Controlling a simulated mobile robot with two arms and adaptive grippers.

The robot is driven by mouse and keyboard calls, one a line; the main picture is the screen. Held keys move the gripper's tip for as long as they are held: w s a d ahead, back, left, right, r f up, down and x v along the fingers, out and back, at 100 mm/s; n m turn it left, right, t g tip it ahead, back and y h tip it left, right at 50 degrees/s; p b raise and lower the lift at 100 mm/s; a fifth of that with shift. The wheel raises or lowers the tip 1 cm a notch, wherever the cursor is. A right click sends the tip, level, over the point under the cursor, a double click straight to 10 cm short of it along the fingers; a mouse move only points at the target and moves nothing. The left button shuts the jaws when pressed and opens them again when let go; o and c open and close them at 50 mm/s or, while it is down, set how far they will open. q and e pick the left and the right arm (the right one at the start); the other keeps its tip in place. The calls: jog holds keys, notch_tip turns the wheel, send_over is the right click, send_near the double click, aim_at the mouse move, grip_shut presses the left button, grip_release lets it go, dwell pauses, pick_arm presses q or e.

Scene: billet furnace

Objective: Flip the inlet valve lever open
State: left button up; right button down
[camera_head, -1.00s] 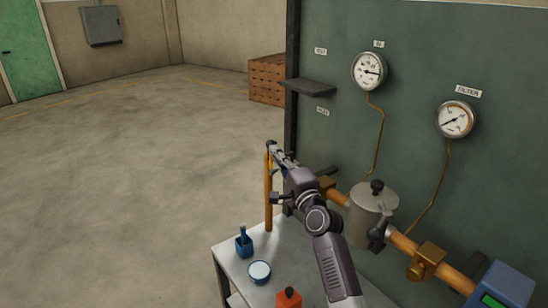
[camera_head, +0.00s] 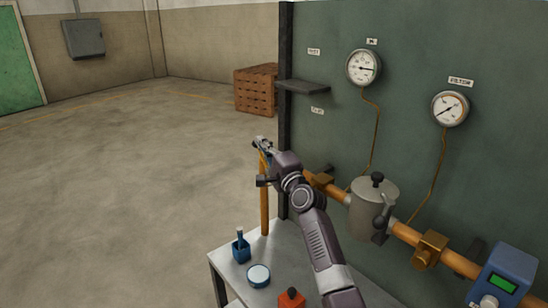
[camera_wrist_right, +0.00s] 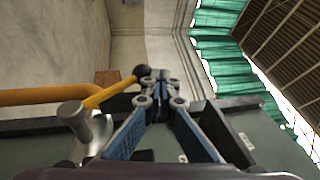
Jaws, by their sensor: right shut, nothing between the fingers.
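The lever, a yellow bar with a black ball end (camera_wrist_right: 141,72), shows in the right wrist view. It runs slantwise from a grey valve stem (camera_wrist_right: 78,118) beside the orange pipe (camera_wrist_right: 35,97). My right gripper (camera_wrist_right: 158,80) is shut and empty, its fingertips right beside the ball; I cannot tell whether they touch. In the head view my right gripper (camera_head: 262,146) is at the top of the upright orange pipe (camera_head: 264,200), and the gripper and arm hide the lever there. My left gripper is not in view.
A grey canister (camera_head: 366,212) with black-knobbed handles sits on the pipe run at right. Two gauges (camera_head: 363,68) are on the green panel (camera_head: 410,50). A table (camera_head: 225,255) below holds a blue bottle (camera_head: 241,250), a round tin (camera_head: 259,276) and a red container (camera_head: 291,301). Open floor lies left.

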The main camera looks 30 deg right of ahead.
aim_at(255, 145)
jog(key=shift+w+a+f, duration=0.2)
jog(key=shift+w+f, duration=0.05)
jog(key=shift+w, duration=0.35)
jog(key=shift+w+a+f, duration=0.2)
jog(key=shift+w+f, duration=0.05)
jog(key=shift+w, duration=0.3)
jog(key=shift+w+f, duration=0.2)
jog(key=shift+w, duration=0.2)
jog(key=shift+w+g+p, duration=0.15)
jog(key=shift+g+p, duration=0.15)
jog(key=shift+p, duration=0.05)
jog(key=shift+w+a+f+g, duration=0.1)
jog(key=shift+w+f+g, duration=0.2)
jog(key=shift+g, duration=0.1)
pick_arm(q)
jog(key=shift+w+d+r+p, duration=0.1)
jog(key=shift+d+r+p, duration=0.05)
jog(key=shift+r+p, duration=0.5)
pick_arm(e)
jog(key=shift+w+f, duration=0.3)
jog(key=shift+f, duration=0.2)
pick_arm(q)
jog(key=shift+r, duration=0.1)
pick_arm(e)
jog(key=shift+w+f, duration=0.1)
